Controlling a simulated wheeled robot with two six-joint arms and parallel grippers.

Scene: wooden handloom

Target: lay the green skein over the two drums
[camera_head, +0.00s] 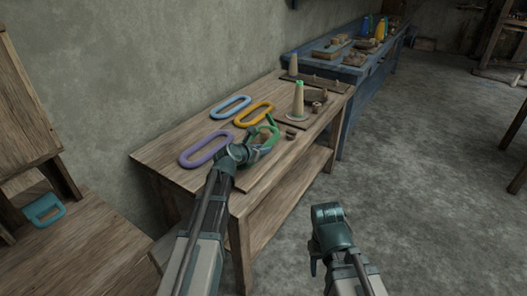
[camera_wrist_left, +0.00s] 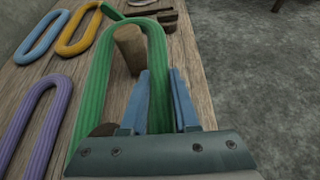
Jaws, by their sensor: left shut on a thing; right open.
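The green skein (camera_head: 272,125) is a long ribbed loop above the near end of the wooden bench. In the left wrist view the skein (camera_wrist_left: 95,80) has a light wooden drum (camera_wrist_left: 128,48) standing inside its far bend. A darker round wooden top, seemingly the second drum (camera_wrist_left: 103,130), shows inside the loop lower down, partly hidden by my gripper. My left gripper (camera_head: 256,150) is shut on the loop's right strand; its blue fingers (camera_wrist_left: 160,100) stand either side of it. I cannot tell how low the skein sits on the drums. My right gripper (camera_head: 322,225) is open and empty, away from the bench.
A purple skein (camera_head: 205,149), a yellow skein (camera_head: 253,113) and a blue skein (camera_head: 230,107) lie left of and behind my left gripper. A pale cone (camera_head: 298,103) stands farther along the bench. Floor to the right is clear.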

